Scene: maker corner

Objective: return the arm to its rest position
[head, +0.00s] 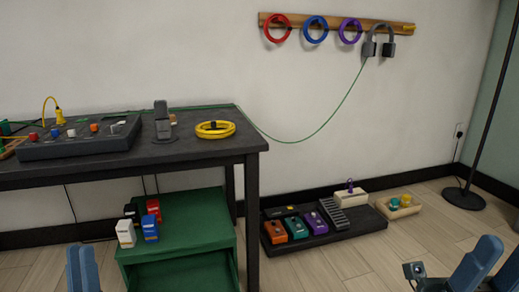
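My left gripper (84,270) shows at the bottom edge, left of the green shelf unit, as upright blue-grey finger parts close together. Its lower part is cut off by the frame, and nothing shows between the parts. Blue-grey parts of my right gripper (480,267) show tilted in the bottom right corner, with a small dark camera beside them. The rest of it is out of frame. No held object shows at either gripper, and both appear in front of the furniture, over the floor.
A dark workbench (200,150) carries a control panel (80,142) and a yellow ring (215,129). The green shelf unit (185,232) holds several small boxes. Pedals stand on a dark board (355,222), near a tray (400,207). A lamp stand (465,199) is at right. Floor between is clear.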

